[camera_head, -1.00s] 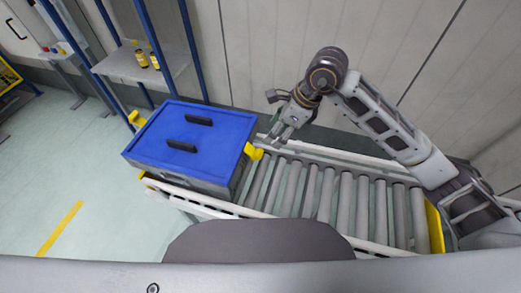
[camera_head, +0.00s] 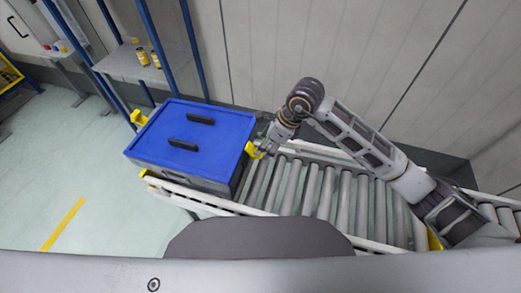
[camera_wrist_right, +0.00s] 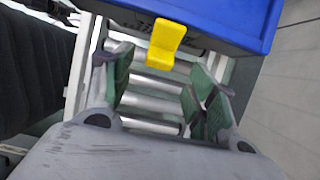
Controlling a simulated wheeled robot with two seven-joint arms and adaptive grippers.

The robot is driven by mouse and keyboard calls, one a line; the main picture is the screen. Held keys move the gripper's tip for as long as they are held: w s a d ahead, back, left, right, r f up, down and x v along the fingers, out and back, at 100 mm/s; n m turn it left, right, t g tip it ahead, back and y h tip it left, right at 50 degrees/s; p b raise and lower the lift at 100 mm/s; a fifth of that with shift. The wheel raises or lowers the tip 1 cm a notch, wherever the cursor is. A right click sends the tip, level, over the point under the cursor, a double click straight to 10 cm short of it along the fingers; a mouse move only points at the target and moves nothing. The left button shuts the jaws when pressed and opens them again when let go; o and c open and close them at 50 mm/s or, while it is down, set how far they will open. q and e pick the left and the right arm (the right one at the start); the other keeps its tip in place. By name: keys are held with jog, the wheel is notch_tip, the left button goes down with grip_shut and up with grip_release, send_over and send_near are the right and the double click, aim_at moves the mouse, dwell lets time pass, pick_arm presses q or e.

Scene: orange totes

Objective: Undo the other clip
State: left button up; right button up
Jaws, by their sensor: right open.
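A grey tote (camera_head: 205,184) with a blue lid (camera_head: 190,127) sits at the left end of the roller conveyor. One yellow clip (camera_head: 254,150) is on its right side, and another yellow clip (camera_head: 138,117) sticks out at its left side. I cannot tell for sure whether either clip is fastened. My right gripper (camera_head: 266,146) is right beside the right clip. In the right wrist view the open, empty fingers (camera_wrist_right: 160,75) point at the yellow clip (camera_wrist_right: 164,45), which lies just beyond and between the fingertips. My left gripper is not in view.
The conveyor rollers (camera_head: 325,192) are bare to the right of the tote. A shelf (camera_head: 135,62) with blue posts and small yellow bottles (camera_head: 142,56) stands behind left. A pale wall runs close behind the conveyor. The floor at left is clear.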

aim_at(253, 150)
jog(key=x, duration=0.5)
jog(key=shift+a+f+p, duration=0.1)
jog(key=shift+f+p, duration=0.2)
jog(key=shift+f, duration=0.05)
jog(key=shift+c, duration=0.5)
jog(key=c, duration=0.9)
